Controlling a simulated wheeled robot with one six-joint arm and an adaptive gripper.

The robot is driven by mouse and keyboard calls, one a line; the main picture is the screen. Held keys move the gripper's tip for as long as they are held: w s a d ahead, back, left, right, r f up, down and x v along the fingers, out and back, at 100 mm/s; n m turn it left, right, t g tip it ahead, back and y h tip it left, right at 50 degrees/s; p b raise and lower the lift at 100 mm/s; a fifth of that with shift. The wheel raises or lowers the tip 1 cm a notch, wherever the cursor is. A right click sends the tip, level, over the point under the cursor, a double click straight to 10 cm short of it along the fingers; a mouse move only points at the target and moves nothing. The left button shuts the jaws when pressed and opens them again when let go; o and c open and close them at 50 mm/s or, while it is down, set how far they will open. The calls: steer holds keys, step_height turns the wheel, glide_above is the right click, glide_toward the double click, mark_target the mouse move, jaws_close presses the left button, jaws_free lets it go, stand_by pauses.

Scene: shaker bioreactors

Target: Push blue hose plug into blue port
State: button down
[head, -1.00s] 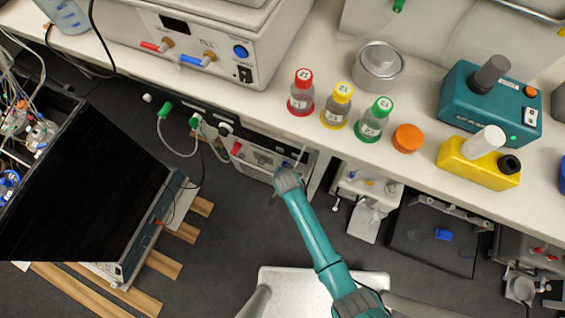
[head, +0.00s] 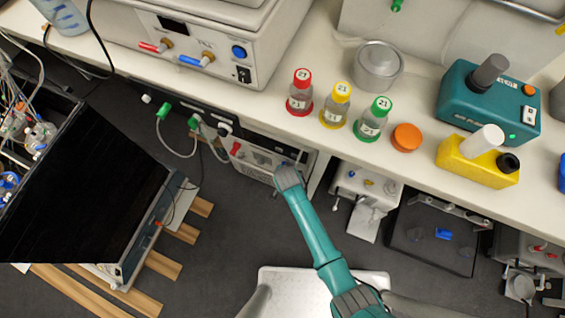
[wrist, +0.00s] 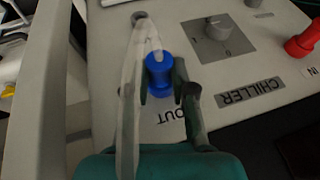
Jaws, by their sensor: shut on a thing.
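In the wrist view, my gripper (wrist: 160,92) is shut on the blue hose plug (wrist: 158,72), one finger on each side of it. A pale translucent hose (wrist: 130,100) loops from the plug and runs down the left of the gripper. The plug is in front of the chiller panel (wrist: 105,60), just above the OUT label (wrist: 172,118). The blue port is not visible, and I cannot tell whether the plug touches or enters it. In the head view, my gripper (head: 286,170) is at the front of the chiller (head: 258,157) under the bench.
On the panel are a grey knob (wrist: 218,28) and, at the right, a red plug (wrist: 302,42) by the IN label. The bench edge (head: 250,112) overhangs the chiller. Bottles (head: 336,105) stand on the bench. A dark cabinet (head: 85,170) stands to the left; clear floor (head: 235,235) lies between.

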steer(key=shift+w, duration=0.1)
steer(key=c, duration=0.9)
jaws_free()
steer(key=v, duration=1.2)
steer(key=shift+d, duration=0.1)
